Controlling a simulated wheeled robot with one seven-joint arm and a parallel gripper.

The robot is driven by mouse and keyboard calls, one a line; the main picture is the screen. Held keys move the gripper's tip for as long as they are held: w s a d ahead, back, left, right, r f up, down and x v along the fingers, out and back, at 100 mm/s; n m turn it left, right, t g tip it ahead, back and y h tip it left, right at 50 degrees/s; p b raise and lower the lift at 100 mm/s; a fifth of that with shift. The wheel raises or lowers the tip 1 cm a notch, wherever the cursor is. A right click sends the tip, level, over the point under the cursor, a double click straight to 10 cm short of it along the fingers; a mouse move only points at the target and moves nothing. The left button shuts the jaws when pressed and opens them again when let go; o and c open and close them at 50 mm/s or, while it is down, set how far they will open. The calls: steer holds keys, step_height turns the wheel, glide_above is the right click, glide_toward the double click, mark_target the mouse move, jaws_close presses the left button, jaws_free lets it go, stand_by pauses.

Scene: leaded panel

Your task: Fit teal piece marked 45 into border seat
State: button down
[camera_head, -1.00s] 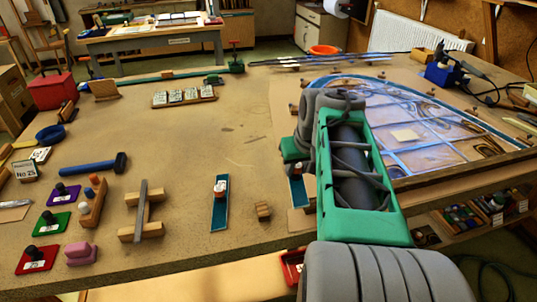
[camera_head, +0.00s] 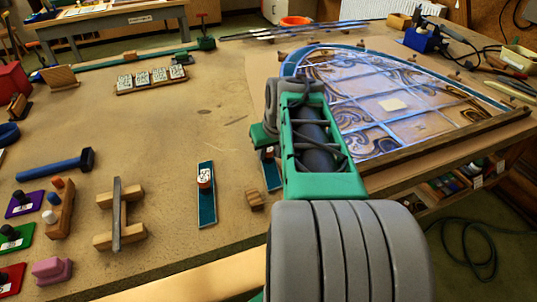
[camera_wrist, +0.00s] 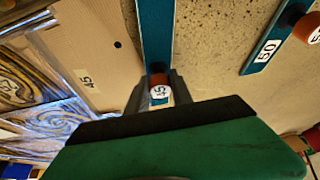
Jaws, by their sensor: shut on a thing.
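The teal piece marked 45 (camera_wrist: 154,40) is a long narrow strip with a dark red knob. My gripper (camera_wrist: 158,96) is shut on this knob, and the 45 label shows between the fingers. In the head view the piece (camera_head: 272,175) shows partly beside my arm, left of the panel; I cannot tell whether it touches the table. The leaded panel (camera_head: 395,104) has a teal border (camera_head: 291,64) along its far, curved side. A printed 45 (camera_wrist: 87,82) on the tan board left of the piece shows in the wrist view. My arm hides the near-left border in the head view.
Another teal strip, marked 50 (camera_head: 207,212), lies to the left, with a small wooden block (camera_head: 255,200) between. A wooden stand (camera_head: 120,215), a blue hammer (camera_head: 55,165) and coloured pieces lie farther left. A wooden rail (camera_head: 440,143) edges the panel.

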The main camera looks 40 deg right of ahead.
steer(key=shift+s, duration=0.15)
steer(key=shift+s+d, duration=0.1)
steer(key=shift+d, duration=0.25)
steer(key=shift+s+d+p, duration=0.15)
steer(key=shift+s+d, duration=0.1)
steer(key=shift+d, duration=0.55)
steer(key=shift+s+d+p, duration=0.15)
steer(key=shift+s+d, duration=0.05)
steer(key=shift+d, duration=0.6)
steer(key=shift+s+d+p, duration=0.15)
steer(key=shift+s+d, duration=0.1)
steer(key=shift+d, duration=0.55)
steer(key=shift+s+d+p, duration=0.2)
steer(key=shift+s+d, duration=0.1)
steer(key=shift+d, duration=0.75)
steer(key=shift+s+d+p, duration=0.2)
steer(key=shift+s+d, duration=0.1)
steer(key=shift+d, duration=0.75)
steer(key=shift+s+d+p, duration=0.2)
steer(key=shift+s+d, duration=0.1)
steer(key=shift+d, duration=0.75)
steer(key=c, duration=1)
jaws_free()
steer(key=shift+c, duration=0.2)
steer(key=v, duration=0.7)
steer(key=shift+s+r, duration=0.2)
steer(key=shift+r, duration=0.15)
